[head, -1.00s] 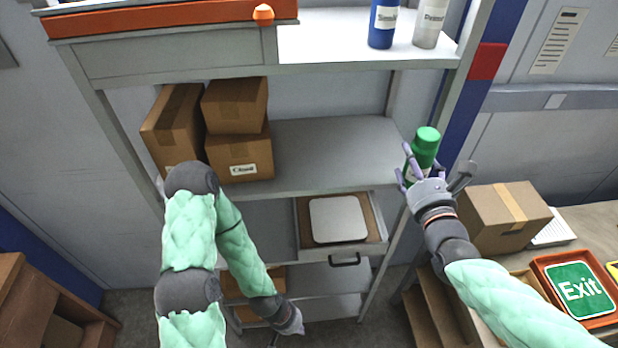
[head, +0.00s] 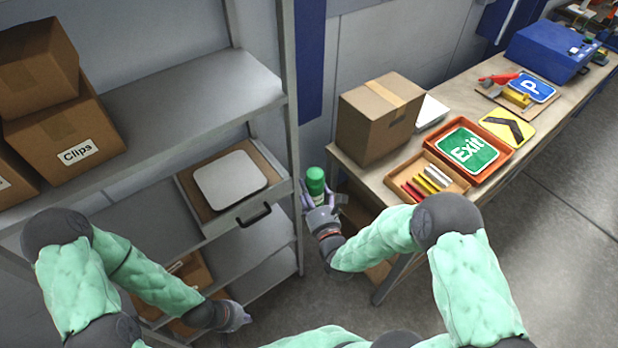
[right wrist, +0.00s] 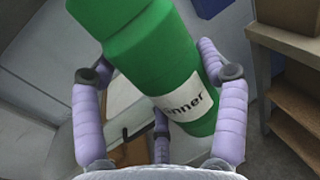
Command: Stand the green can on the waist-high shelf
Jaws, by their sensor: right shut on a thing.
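The green can (head: 315,181) is held nearly upright in my right gripper (head: 319,196), just right of the shelf unit's front post. In the right wrist view the can (right wrist: 135,45) sits between the purple fingers, and its white label ends in "nner". My right gripper is shut on it. The shelf (head: 190,105) with cardboard boxes at its left has bare grey board on its right part; the can is apart from it and lower in the picture. My left gripper (head: 240,322) hangs low by the bottom shelves; its fingers are too small to read.
Boxes, one marked "Clips" (head: 85,130), fill the shelf's left end. A drawer (head: 240,215) with a pale plate lies below. The shelf post (head: 290,130) stands close left of the can. A workbench (head: 395,185) at right holds a carton (head: 375,120) and sign trays (head: 500,155).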

